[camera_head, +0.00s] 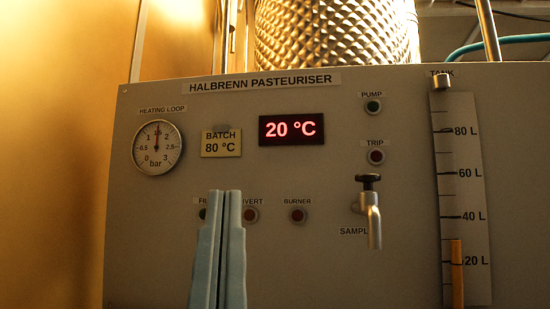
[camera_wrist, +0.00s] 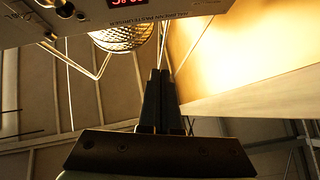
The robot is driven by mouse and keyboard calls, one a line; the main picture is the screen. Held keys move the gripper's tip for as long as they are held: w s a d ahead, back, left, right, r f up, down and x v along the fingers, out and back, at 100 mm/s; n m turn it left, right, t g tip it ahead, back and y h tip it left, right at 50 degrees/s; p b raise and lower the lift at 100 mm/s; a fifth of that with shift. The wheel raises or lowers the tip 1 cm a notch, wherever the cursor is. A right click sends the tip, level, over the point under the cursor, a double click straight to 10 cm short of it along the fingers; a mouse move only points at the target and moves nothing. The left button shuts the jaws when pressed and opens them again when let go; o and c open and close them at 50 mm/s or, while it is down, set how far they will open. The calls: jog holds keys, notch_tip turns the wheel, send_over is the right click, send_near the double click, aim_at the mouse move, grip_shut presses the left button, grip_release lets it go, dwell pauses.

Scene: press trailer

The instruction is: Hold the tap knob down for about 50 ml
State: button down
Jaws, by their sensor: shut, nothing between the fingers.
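The sample tap (camera_head: 372,218) sticks out of the lower right of the pasteuriser panel, spout pointing down. Its dark knob (camera_head: 368,179) sits on top. The label beside it is partly hidden by the tap. My gripper (camera_head: 231,193) is shut and empty in the head view, its light blue fingers pointing up in front of the panel. It is left of the tap and apart from it, and it covers part of the lamp labels. In the wrist view my gripper (camera_wrist: 160,72) shows as two dark fingers together.
The panel has a heating loop gauge (camera_head: 157,147) near 1.5 bar, a red display (camera_head: 291,129) reading 20 °C and a batch plate (camera_head: 221,143) reading 80 °C. The tank sight tube (camera_head: 456,270) stands right of the tap, its column near 30 L. A quilted steel vessel (camera_head: 337,30) stands behind.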

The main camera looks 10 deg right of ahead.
jog(key=shift+s+d, duration=0.15)
jog(key=shift+d, duration=0.05)
jog(key=w+d+r+m+g+h+p, duration=0.1)
jog(key=w+d+r+g+h+p, duration=0.25)
jog(key=p, duration=1.45)
jog(key=w+d+r+m+g+p, duration=0.15)
jog(key=d+r+g+p, duration=0.45)
jog(key=p, duration=1.3)
jog(key=s+d+r+g+p, duration=0.3)
jog(key=s+p, duration=0.1)
jog(key=p, duration=1.1)
jog(key=shift+d+r+m+h, duration=0.15)
jog(key=shift+r+m+h, duration=0.2)
jog(key=shift+f, duration=0.1)
jog(key=shift+w, duration=0.1)
